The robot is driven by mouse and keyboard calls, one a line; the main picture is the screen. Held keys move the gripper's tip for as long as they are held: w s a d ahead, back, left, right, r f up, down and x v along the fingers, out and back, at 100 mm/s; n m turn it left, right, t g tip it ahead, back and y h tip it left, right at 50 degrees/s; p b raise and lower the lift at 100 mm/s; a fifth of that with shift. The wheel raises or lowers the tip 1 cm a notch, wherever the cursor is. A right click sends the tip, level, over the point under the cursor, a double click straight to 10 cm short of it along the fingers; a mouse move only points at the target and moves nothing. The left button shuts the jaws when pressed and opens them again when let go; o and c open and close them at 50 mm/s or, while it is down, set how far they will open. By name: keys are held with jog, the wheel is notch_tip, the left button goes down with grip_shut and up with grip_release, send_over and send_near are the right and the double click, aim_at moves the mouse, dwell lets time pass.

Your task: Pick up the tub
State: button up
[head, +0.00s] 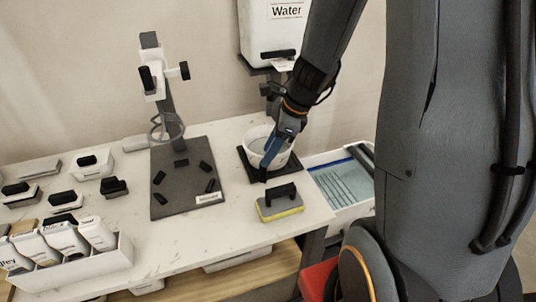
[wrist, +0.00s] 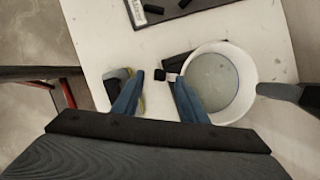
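The white round tub (head: 253,149) stands upright on a black pad at the right part of the table, below the water container. In the wrist view the tub (wrist: 247,75) is at right, with greyish contents inside. A small black grip (wrist: 160,74) on a pale tab sticks out from the tub's left side there. My gripper (wrist: 159,77) is open, its blue fingertips to either side of this black grip with gaps visible. In the head view my gripper (head: 271,160) is at the tub's near right side and hides part of it. I cannot tell the exact height.
A yellow-and-grey sponge (head: 279,208) with a black handle lies just in front. A dark board with a stand (head: 178,201) is to the left. A blue-lined bin (head: 340,182) is at right.

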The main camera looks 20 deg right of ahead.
jog(key=shift+x, duration=2)
jog(key=shift+s+d, duration=0.1)
jog(key=shift+d, duration=0.1)
jog(key=shift+c, duration=0.4)
grip_shut()
jog(key=shift+r, duration=0.15)
